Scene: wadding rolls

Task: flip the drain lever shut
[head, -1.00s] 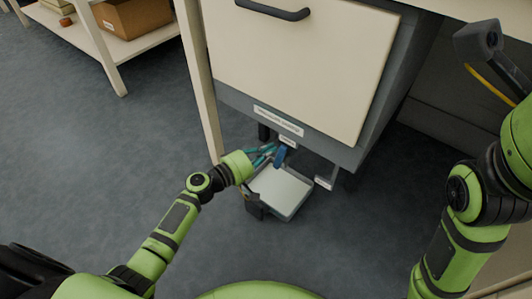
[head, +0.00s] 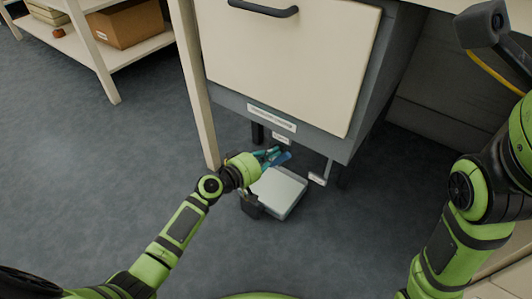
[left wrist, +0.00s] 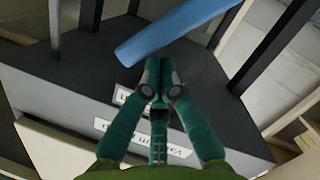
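The blue drain lever (head: 283,158) sits under the cabinet's front edge, below a small white label (head: 281,138). In the left wrist view the lever (left wrist: 175,32) is a long blue bar crossing at a slant just beyond my fingertips. My left gripper (head: 272,154) reaches under the cabinet beside the lever. In the left wrist view its teal fingers (left wrist: 159,66) are together at the tips, with nothing visible between them. I cannot tell whether they touch the lever. The lever's pivot is hidden. My right arm shows at the right, its gripper out of view.
A pale shallow tray (head: 279,187) lies on the floor under the cabinet (head: 290,55). A second white label (head: 318,179) hangs right of the lever. A table leg (head: 194,85) stands left. A shelf with a cardboard box (head: 125,22) is at upper left. Floor left is clear.

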